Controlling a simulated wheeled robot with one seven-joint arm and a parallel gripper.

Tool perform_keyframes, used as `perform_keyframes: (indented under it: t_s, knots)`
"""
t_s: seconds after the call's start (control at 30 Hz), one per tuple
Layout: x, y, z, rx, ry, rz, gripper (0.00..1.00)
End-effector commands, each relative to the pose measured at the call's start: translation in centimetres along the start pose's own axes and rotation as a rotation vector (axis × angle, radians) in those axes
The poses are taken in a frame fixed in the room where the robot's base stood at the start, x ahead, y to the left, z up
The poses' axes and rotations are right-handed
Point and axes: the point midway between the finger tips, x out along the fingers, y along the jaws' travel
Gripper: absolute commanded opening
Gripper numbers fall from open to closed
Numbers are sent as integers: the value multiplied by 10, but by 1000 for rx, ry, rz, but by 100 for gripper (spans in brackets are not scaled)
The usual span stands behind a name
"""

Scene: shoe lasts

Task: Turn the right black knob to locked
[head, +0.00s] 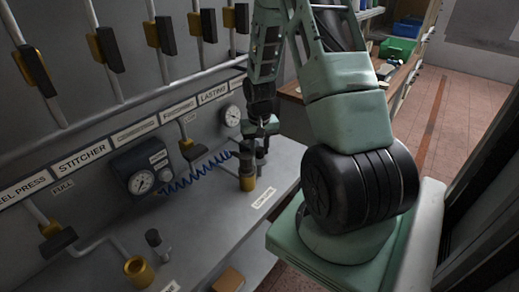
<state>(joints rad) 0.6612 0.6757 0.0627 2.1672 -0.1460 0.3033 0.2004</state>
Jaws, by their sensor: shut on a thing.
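The right black knob (246,159) stands on a brass-coloured fitting (247,183) at the bench's right part. My gripper (257,149) comes down over it from above and is shut on it. The fingers and wrist hide much of the knob, so I cannot tell which way it is turned. A white label (264,198) lies on the bench just in front of it; its small lettering is unclear. A second dark knob (153,238) stands to the left, near another brass fitting (138,270).
A dark gauge box (143,165) and a coiled blue hose (200,172) sit behind, left of my gripper. Pipes with brass and black valve handles (104,49) line the wall. A small brown block (229,280) lies at the bench's front edge.

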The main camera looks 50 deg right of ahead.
Motion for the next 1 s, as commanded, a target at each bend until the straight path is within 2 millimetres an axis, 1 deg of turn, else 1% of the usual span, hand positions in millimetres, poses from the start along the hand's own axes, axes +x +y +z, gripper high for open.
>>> perform_keyframes:
  t_s: [0.3, 0.6, 0.8, 1.0]
  knots:
    - [0, 0, -1, 300, 3, 0, 6]
    - [-1, 0, -1, 556, 0, -1, 6]
    - [-1, 0, -1, 679, 0, -1, 6]
    - [-1, 0, -1, 753, 0, -1, 6]
